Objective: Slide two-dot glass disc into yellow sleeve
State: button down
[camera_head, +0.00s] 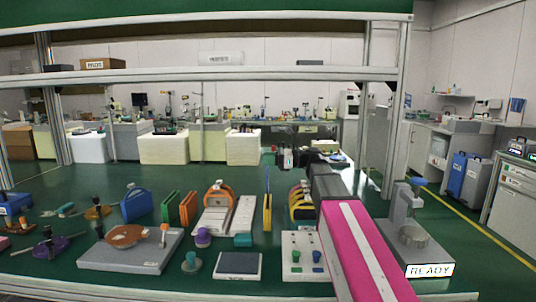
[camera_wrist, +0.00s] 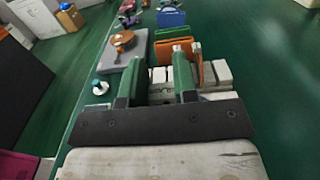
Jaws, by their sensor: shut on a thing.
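The yellow sleeve (camera_head: 267,212) stands upright and narrow on the green bench, right of the white slotted block. I cannot make it out in the wrist view. My gripper (camera_head: 287,158) is raised above and beyond it in the head view. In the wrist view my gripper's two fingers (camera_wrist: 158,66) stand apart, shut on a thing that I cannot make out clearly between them. No two-dot mark shows in either view, so I cannot tell the two-dot glass disc by sight.
Green (camera_head: 168,206) and orange (camera_head: 187,208) sleeves stand upright left of the white slotted block (camera_head: 240,217). A blue case (camera_head: 136,204) stands beside them. A yellow-and-black ringed thing (camera_head: 300,203) is partly behind my arm. A grey stand (camera_head: 405,230) is at right.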

jog(key=shift+f, duration=0.9)
jog(key=shift+f, duration=3.35)
dwell(0.7)
jog(key=shift+s+f, duration=0.1)
jog(key=shift+f, duration=0.5)
jog(key=shift+f, duration=0.3)
jog(key=shift+s+f, duration=0.2)
jog(key=shift+f, duration=0.6)
jog(key=shift+r, duration=0.15)
jog(key=shift+w+r, duration=0.2)
jog(key=shift+r, duration=0.8)
